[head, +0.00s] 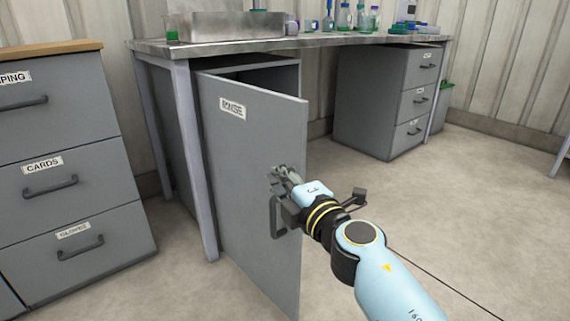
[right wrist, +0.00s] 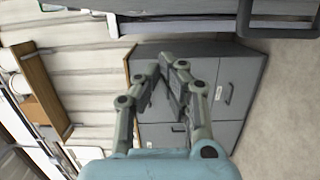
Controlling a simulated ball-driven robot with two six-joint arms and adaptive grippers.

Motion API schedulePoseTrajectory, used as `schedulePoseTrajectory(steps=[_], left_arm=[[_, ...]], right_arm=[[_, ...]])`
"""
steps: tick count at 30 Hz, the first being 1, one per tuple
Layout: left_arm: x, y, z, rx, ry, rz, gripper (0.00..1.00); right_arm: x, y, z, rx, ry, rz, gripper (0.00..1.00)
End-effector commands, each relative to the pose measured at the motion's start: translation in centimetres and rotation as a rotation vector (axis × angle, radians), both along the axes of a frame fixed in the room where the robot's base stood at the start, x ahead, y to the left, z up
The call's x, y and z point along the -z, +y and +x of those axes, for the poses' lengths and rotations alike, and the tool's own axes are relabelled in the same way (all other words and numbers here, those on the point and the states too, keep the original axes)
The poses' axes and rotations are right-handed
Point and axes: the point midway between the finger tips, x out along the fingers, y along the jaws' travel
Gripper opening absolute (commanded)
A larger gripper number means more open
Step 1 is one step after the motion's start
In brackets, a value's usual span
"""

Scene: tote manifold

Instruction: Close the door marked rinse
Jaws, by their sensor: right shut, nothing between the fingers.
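The door marked rinse (head: 250,140) is a grey panel under the workbench, with a "RINSE" label near its top. It stands open, swung out from the cabinet, and the inside shows only as a narrow dark gap above and behind it. Its dark bar handle (head: 275,215) is near the free edge. My right gripper (head: 280,176) is in front of the door's face, above the handle, near the free edge. Whether it touches the door I cannot tell. Its fingers are closed together and empty in the right wrist view (right wrist: 172,82). My left gripper is not in view.
A grey drawer unit (head: 60,150) stands at the left, beside the bench leg (head: 190,150). Another drawer unit (head: 385,100) stands under the right end of the workbench (head: 330,41). Bottles (head: 345,17) stand on the bench. The floor (head: 480,200) at the right is clear.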

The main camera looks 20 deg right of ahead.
Motion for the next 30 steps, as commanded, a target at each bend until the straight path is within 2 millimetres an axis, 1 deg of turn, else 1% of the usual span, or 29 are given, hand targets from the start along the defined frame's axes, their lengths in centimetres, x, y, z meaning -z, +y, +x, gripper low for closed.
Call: schedulePoseTrajectory(steps=[1, 5, 6, 9, 13, 17, 30], left_arm=[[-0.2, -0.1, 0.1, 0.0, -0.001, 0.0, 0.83], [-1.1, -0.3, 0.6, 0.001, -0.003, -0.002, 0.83], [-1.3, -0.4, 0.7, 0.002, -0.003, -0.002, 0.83], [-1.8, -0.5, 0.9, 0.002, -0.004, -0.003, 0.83], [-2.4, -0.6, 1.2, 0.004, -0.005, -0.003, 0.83], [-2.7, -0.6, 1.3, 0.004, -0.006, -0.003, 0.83], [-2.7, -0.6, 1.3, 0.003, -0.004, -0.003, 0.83]], right_arm=[[0.0, 0.2, 1.2, -0.001, -0.001, 0.0, 0.0], [0.1, 0.6, 3.8, -0.001, 0.0, 0.0, 0.0], [0.2, -0.3, 3.8, 0.0, 0.001, -0.005, 0.0], [0.2, -1.7, 4.3, 0.0, 0.0, -0.004, 0.0], [0.2, -2.7, 4.7, 0.0, 0.002, -0.003, 0.0], [0.1, -3.1, 4.9, 0.0, 0.002, 0.0, 0.0], [0.1, -3.3, 4.9, -0.011, 0.001, 0.0, 0.0]])
